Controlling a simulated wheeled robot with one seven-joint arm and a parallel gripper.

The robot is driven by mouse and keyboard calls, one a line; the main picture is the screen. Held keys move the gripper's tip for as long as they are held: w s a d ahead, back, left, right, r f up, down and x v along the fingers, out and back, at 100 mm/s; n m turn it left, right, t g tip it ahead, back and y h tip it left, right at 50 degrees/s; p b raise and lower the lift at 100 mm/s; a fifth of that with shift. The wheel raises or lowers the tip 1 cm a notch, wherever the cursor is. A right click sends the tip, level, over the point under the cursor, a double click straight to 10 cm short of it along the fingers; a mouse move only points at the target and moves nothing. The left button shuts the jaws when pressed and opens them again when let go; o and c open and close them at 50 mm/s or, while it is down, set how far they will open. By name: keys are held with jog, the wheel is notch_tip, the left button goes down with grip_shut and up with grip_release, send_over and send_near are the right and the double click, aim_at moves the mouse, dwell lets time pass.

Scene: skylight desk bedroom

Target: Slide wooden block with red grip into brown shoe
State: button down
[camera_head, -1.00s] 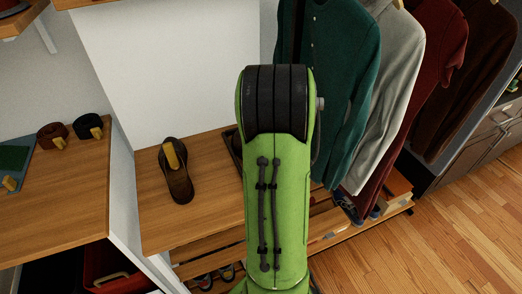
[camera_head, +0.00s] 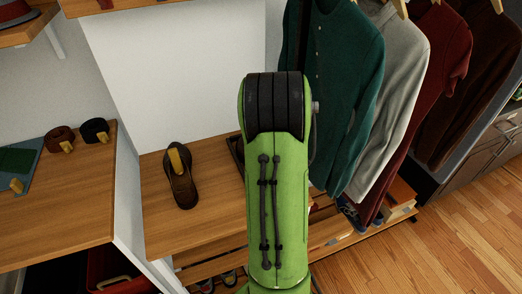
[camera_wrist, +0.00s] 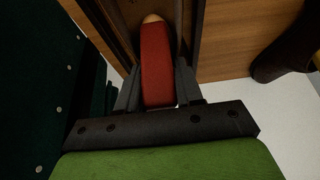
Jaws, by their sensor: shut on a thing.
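In the wrist view my gripper (camera_wrist: 154,48) is shut on the red grip of the wooden block (camera_wrist: 158,68). A pale wood tip shows past the far end of the grip. The rest of the block is hidden, and I cannot tell whether it touches what lies beneath. In the head view my green arm hides the gripper and block. The brown shoe (camera_head: 184,190) stands on the wooden bench left of my arm, with a yellow tag on it. A dark brown part, apparently of this shoe, shows at the right of the wrist view (camera_wrist: 284,58).
A dark-edged tray (camera_head: 236,153) on the bench (camera_head: 160,227) is partly behind my arm. A teal jacket (camera_head: 345,90) and other clothes hang close to the right. A left shelf (camera_head: 60,215) holds rolled belts. The bench between shoe and tray is clear.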

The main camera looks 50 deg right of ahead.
jog(key=shift+w+d+p, duration=0.25)
jog(key=shift+w+d, duration=0.1)
jog(key=shift+w, duration=0.25)
jog(key=shift+w+d+p, duration=0.2)
jog(key=shift+w+d, duration=0.15)
jog(key=shift+w, duration=0.2)
jog(key=c, duration=0.6)
grip_release()
jog(key=shift+c, duration=0.2)
jog(key=p+v, duration=0.4)
jog(key=v, duration=1.1)
jog(key=shift+s+r, duration=0.2)
jog(key=shift+r, duration=0.15)
jog(key=shift+a, duration=0.1)
